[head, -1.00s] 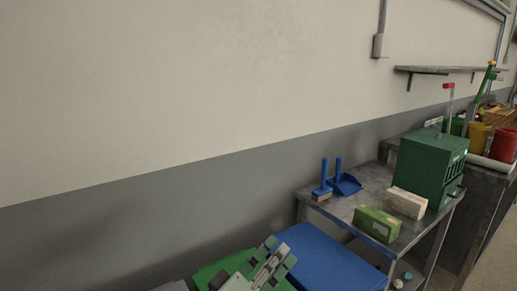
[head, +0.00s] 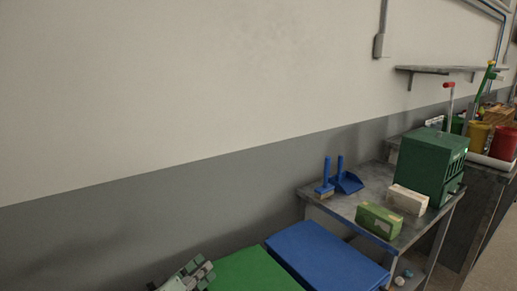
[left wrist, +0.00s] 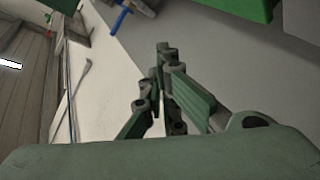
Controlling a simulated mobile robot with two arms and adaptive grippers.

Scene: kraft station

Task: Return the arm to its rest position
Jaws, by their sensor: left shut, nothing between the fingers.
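My left gripper (head: 190,277) shows at the bottom edge of the head view, partly cut off, left of the green flat surface (head: 248,272). In the left wrist view its green and grey fingers (left wrist: 160,50) meet at their tips, shut with nothing between them. The rest of the left arm is out of the head view. My right gripper is in neither view.
A blue flat surface (head: 322,258) lies right of the green one. A metal table (head: 335,205) holds a blue brush (head: 325,180), a dustpan (head: 348,182), a green box (head: 378,221), a white box (head: 407,200) and a green machine (head: 430,166). The grey-and-white wall (head: 150,120) stands behind.

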